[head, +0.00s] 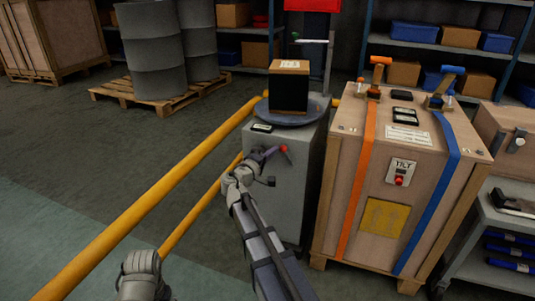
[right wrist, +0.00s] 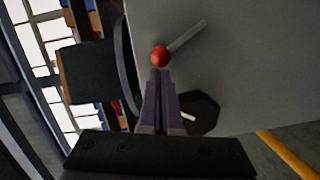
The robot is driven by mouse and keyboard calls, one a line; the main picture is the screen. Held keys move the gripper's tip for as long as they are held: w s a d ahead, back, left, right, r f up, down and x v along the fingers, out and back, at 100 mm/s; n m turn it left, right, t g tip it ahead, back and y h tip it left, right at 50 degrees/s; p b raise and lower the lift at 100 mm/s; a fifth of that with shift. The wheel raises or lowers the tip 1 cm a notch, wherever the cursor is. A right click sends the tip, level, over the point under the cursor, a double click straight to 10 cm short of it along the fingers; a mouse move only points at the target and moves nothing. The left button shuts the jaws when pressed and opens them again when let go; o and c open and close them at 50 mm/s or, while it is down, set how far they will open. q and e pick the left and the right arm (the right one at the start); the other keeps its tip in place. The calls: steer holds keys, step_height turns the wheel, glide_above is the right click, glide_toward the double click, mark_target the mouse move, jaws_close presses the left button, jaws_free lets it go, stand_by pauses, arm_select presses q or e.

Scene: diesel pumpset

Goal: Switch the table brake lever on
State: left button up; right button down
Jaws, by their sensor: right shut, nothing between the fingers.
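The brake lever, a pale rod with a red ball knob (head: 284,149), is on the side of the grey pedestal (head: 288,200) under the round turntable (head: 300,119). In the right wrist view the red knob (right wrist: 160,57) is at the fingertips, and the rod (right wrist: 187,37) slants up and right from it. My right gripper (head: 275,151) is shut and empty, its tips (right wrist: 159,72) at or almost touching the knob; contact cannot be told. My left arm shows at the bottom left, but its gripper is not visible.
A dark box with a cardboard-coloured top (head: 290,85) stands on the turntable. A large wooden crate (head: 345,200) with orange and blue straps stands close on the right. Yellow rails (head: 160,190) run along the left. Open floor (head: 60,150) lies beyond them.

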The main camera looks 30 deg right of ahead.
steer(key=shift+s+r, duration=0.1)
stand_by(0.3)
steer(key=shift+s+d+r+m+p, duration=0.1)
steer(key=shift+d+m+p, duration=0.05)
steer(key=shift+m+p, duration=0.2)
